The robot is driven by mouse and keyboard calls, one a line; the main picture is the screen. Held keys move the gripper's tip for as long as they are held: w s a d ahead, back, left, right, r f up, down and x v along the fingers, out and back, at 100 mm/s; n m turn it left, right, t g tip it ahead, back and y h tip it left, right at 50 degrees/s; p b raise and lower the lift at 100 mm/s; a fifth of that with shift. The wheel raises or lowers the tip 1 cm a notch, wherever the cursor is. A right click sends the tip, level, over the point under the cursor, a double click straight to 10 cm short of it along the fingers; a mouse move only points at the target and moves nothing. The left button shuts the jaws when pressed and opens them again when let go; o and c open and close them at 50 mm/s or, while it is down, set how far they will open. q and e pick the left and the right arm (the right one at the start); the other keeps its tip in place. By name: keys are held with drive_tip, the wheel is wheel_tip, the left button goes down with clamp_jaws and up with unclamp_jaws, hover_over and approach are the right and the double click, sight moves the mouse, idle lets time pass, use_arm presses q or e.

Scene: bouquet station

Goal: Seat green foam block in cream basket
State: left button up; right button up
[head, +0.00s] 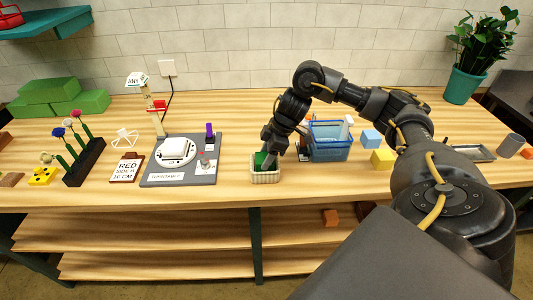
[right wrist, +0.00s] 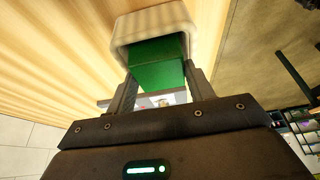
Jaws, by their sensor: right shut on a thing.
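The cream basket (head: 265,177) stands near the front edge of the table in the head view. The green foam block (head: 260,158) is at its top, partly hidden behind my right gripper (head: 270,160). In the right wrist view the fingers of my right gripper (right wrist: 158,92) are shut on the green foam block (right wrist: 158,62). The far end of the block reaches into the mouth of the cream basket (right wrist: 152,22). How deep it sits inside cannot be told. My left gripper is not in view.
A blue basket (head: 330,151) with items stands right of the cream basket. A grey turntable board (head: 150,179) is to the left. Light blue (head: 370,138) and yellow (head: 383,159) blocks lie further right. More green blocks (head: 48,88) are stacked at the back left.

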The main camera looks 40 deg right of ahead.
drive_tip(key=shift+p, duration=0.35)
idle(0.5)
drive_tip(key=o, duration=1.5)
drive_tip(key=shift+o, duration=0.2)
wheel_tip(320, 180, up, 7)
drive_tip(key=p, duration=0.8)
